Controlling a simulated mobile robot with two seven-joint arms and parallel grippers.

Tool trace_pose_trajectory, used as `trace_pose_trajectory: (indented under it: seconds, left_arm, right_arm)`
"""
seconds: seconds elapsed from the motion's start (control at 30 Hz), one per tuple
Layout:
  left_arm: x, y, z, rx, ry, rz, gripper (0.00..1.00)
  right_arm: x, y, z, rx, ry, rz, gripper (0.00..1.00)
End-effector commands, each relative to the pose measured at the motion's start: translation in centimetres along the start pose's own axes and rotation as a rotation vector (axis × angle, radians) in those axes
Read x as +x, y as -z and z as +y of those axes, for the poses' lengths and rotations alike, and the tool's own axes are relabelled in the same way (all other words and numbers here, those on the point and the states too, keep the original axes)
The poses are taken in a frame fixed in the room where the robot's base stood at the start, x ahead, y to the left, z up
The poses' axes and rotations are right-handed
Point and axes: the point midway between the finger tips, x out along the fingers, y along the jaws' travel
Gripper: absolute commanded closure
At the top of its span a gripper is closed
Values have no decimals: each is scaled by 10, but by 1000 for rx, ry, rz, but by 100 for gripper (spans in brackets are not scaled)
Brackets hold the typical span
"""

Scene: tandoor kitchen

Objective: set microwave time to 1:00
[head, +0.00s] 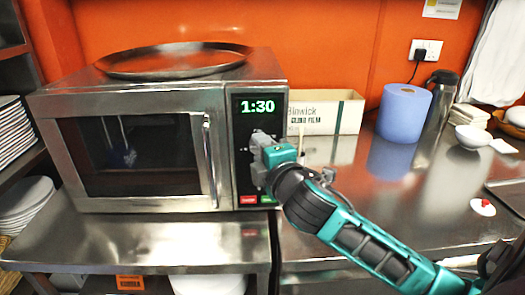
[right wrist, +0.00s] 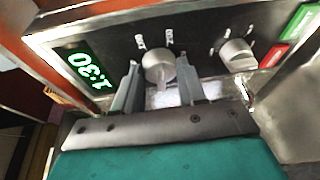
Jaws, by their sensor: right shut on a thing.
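The steel microwave (head: 140,145) stands on the counter with its door closed. Its green display (head: 258,107) reads 1:30, and the display also shows in the right wrist view (right wrist: 84,68). My right gripper (head: 258,145) is at the control panel and hides most of it in the head view. In the right wrist view my right gripper's fingers (right wrist: 160,80) are on either side of the upper knob (right wrist: 158,62), the one nearer the display, and shut on it. The lower knob (right wrist: 237,55) is free, beside red and green buttons. My left gripper is out of view.
A round metal tray (head: 174,62) lies on top of the microwave. A cling-film box (head: 325,112), a blue paper roll (head: 404,112) and a steel flask (head: 438,100) stand to its right. Stacked plates (head: 22,205) are at the left.

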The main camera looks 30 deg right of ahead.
Motion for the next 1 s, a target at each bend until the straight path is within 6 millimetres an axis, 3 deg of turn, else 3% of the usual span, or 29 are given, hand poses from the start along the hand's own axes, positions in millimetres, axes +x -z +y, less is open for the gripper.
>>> trace_pose_trajectory:
  seconds: [0.5,1.0]
  left_arm:
    - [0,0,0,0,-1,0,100]
    - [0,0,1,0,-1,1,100]
  right_arm:
    - [0,2,2,-431,145,-31,90]
    - [1,2,3,-620,209,-44,90]
